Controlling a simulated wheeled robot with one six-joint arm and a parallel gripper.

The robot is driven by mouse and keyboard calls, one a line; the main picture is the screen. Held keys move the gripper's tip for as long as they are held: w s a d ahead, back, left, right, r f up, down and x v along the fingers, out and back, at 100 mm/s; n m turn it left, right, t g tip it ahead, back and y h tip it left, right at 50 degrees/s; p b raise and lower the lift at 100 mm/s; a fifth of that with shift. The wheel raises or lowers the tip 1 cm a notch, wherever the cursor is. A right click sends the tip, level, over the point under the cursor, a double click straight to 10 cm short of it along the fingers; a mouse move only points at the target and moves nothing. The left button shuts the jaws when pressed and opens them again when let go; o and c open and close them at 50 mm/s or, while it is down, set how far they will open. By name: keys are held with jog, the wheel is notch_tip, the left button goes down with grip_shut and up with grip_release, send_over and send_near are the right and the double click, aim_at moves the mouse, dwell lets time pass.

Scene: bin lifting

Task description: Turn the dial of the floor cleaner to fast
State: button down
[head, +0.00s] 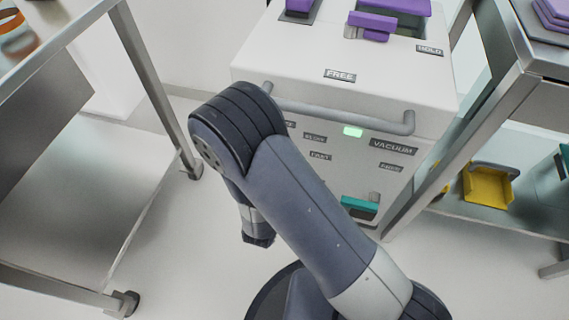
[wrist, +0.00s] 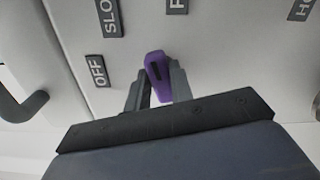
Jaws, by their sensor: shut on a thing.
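The floor cleaner (head: 270,60) is a white cabinet in the middle of the head view. Its purple dial (wrist: 154,64) with a black mark shows in the wrist view. My gripper (wrist: 160,88) has its two fingers shut on the dial, one on each side. An OFF label (wrist: 97,70) and a partly cut SLOW label (wrist: 109,18) lie left of the dial. A cut-off label starting with F (wrist: 177,6) lies above it. In the head view my arm hides the dial and gripper; a FAST label (head: 320,156) shows there.
A grey handle bar (head: 340,116) crosses the cleaner's front. A lit green lamp (head: 353,132) and a teal part (head: 359,208) are on the front. Metal carts stand at left (head: 160,80) and right (head: 455,125). A yellow dustpan-like thing (head: 487,187) lies on the right shelf.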

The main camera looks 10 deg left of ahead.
jog(key=m+b, duration=0.2)
jog(key=b, duration=0.1)
jog(key=m+b, duration=0.3)
jog(key=b, duration=0.1)
jog(key=shift+f, duration=0.4)
jog(key=shift+r+m+b, duration=0.1)
jog(key=shift+m+b, duration=0.2)
jog(key=shift+b, duration=0.05)
jog(key=c, duration=1.2)
grip_release()
jog(key=shift+c, duration=0.2)
jog(key=s+p, duration=0.2)
jog(key=s, duration=0.8)
jog(key=shift+s+a, duration=0.4)
jog(key=shift+w, duration=0.1)
